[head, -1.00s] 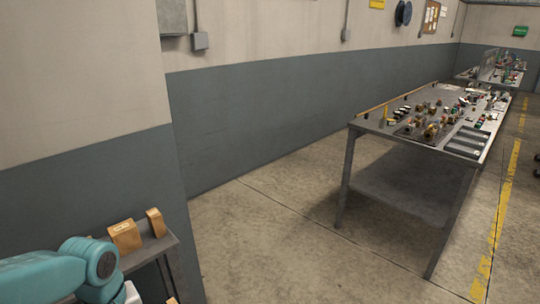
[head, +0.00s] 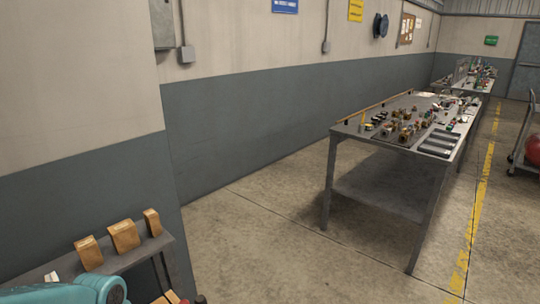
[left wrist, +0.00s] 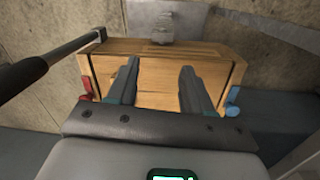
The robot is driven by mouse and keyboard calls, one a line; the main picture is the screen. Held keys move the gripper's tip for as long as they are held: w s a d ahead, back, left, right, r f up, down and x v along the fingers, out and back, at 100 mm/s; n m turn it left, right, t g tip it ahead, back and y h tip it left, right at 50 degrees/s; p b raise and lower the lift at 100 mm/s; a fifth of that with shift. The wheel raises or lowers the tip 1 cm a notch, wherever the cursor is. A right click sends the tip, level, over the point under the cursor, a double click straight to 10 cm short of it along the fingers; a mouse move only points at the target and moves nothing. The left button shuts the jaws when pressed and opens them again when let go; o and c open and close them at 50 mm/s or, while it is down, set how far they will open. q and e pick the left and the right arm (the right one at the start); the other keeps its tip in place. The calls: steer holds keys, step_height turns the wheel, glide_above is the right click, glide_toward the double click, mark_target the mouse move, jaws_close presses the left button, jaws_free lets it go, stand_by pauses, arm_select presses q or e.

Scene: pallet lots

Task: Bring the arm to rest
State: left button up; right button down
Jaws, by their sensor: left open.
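My left arm (head: 80,290) shows as a teal link at the bottom left of the head view; its gripper is out of that view. In the left wrist view my left gripper (left wrist: 157,80) is open, its two dark fingers apart with nothing between them. Beyond the fingers is a wooden box (left wrist: 212,68) with a grey metal plate behind its top edge. I cannot tell whether the fingers touch it. My right gripper is in neither view.
A grey shelf (head: 128,262) at the lower left holds several wooden blocks (head: 124,236). A metal workbench (head: 385,190) covered with small parts stands right of centre. A red round object (head: 533,149) sits on a cart at the right edge. The concrete floor (head: 270,255) between is clear.

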arm_select(q)
steer(key=s+d+f+m+h+p, duration=0.1)
steer(key=d+f+m+h+p, duration=0.15)
steer(key=d+f, duration=0.7)
steer(key=s+d+f+m+p, duration=0.1)
steer(key=s+d+f+m, duration=0.3)
steer(key=s+d+f, duration=0.3)
step_height(320, 180, down, 3)
steer(key=shift+s+r, duration=0.1)
steer(key=shift+s, duration=1.15)
steer(key=shift+h, duration=0.25)
